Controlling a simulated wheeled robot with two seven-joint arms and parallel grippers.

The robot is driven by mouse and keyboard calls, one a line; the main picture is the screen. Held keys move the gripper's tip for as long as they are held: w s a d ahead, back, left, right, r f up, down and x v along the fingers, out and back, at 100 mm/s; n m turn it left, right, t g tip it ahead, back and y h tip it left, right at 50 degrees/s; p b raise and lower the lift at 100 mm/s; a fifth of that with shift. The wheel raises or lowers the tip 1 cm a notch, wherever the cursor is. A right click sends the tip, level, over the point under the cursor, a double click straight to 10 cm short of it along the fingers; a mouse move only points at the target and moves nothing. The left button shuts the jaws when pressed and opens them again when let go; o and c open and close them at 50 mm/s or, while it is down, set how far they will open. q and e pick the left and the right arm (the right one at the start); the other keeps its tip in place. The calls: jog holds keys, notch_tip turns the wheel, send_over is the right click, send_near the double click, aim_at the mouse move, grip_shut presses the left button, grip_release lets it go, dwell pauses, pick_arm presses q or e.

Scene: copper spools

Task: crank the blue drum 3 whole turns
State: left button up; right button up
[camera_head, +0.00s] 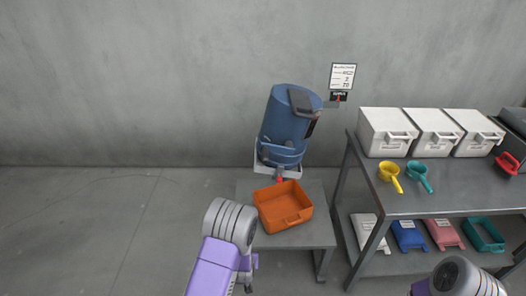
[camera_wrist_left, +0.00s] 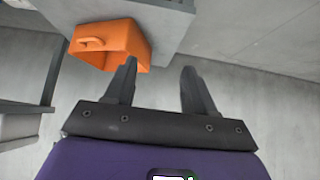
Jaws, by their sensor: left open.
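The blue drum (camera_head: 283,122) stands against the grey wall on a pale base, behind a low grey table. A grey bracket (camera_head: 303,103) sits at its upper right, and a small red piece (camera_head: 338,99) shows just beyond it, below the wall sign; I cannot tell for sure whether this is the crank handle. My left gripper (camera_wrist_left: 159,66) is open and empty in the left wrist view, its fingers apart and near the orange bin in the picture. In the head view my left arm is in front of the table, well short of the drum. My right gripper is out of view.
An orange bin (camera_head: 285,221) sits on the low table (camera_head: 316,198) before the drum. A grey shelf table (camera_head: 440,204) on the right holds white boxes, a yellow scoop (camera_head: 390,176) and a teal scoop (camera_head: 419,176). Coloured trays lie below. Floor on the left is clear.

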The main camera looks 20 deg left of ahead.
pick_arm(q)
jog(key=w+r+t+y, duration=0.2)
jog(key=w+r+t, duration=0.3)
jog(key=w+r, duration=0.85)
jog(key=m+t+p, duration=0.1)
jog(key=t, duration=0.4)
send_near(265, 155)
jog(key=shift+y, duration=0.3)
jog(key=w, duration=0.2)
jog(key=w+f, duration=0.1)
jog(key=w, duration=0.1)
jog(key=shift+a, duration=0.3)
jog(key=shift+b+x, duration=0.3)
jog(key=shift+x, duration=3.35)
jog(key=shift+f, duration=0.1)
grip_shut()
